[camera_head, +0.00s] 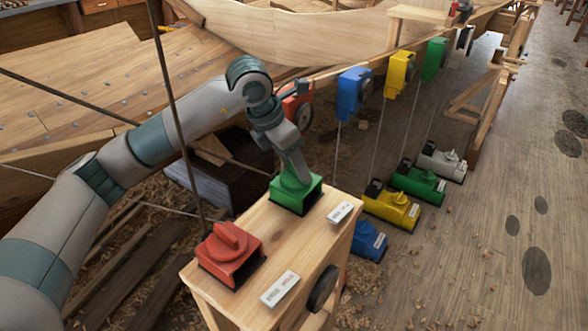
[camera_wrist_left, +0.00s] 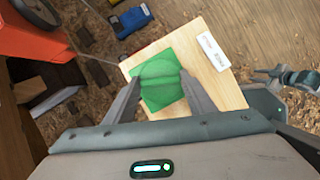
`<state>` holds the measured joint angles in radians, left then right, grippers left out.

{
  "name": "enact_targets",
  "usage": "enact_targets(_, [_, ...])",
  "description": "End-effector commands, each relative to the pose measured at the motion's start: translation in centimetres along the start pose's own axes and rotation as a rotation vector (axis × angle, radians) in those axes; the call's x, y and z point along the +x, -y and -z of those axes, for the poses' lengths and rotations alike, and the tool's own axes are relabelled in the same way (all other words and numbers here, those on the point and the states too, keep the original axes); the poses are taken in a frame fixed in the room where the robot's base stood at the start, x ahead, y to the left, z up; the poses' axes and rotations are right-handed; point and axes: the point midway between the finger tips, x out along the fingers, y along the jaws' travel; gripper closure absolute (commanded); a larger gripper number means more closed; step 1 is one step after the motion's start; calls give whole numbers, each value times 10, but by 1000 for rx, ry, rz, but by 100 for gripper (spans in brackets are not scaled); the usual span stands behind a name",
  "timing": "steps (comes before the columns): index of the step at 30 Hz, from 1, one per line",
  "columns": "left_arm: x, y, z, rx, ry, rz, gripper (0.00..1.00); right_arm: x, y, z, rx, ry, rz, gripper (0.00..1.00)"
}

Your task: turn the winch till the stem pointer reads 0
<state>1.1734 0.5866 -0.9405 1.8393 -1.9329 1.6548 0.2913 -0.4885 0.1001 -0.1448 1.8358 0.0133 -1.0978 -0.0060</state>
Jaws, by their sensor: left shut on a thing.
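A green box with a green knob (camera_head: 295,187) stands on a wooden stand (camera_head: 262,218). My left gripper (camera_head: 296,172) comes down over it from above. In the left wrist view, the two fingers of my left gripper (camera_wrist_left: 160,90) are on either side of the ridged green knob (camera_wrist_left: 158,68), shut on it. The gripper hides much of the knob in the head view. A red box with a red knob (camera_head: 230,252) stands on the same stand, apart from the gripper. I cannot pick out the stem pointer. A grey part of mine at the wrist view's right edge is unclear.
White labels (camera_head: 280,288) lie beside the boxes, too small to read. A black wheel (camera_head: 322,289) is on the stand's side. Blue, yellow, green and grey boxes (camera_head: 390,209) stand on the floor beyond, with lines rising to hanging blocks. A taut line crosses beside my left arm.

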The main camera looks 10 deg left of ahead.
Motion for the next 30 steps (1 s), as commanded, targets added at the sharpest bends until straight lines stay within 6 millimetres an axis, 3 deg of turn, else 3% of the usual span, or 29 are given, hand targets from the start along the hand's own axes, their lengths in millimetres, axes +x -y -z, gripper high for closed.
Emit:
enact_targets(7, [3, -3, 1, 157, 1, 65, 72, -44, 0, 12, 0, -11, -4, 69])
enact_targets(18, [2, -5, 0, 461, 0, 192, 72, -107, 1, 14, 3, -17, -8, 69])
enact_targets(30, [1, -6, -2, 736, 1, 304, 72, -102, 12, 25, -5, -84, 18, 69])
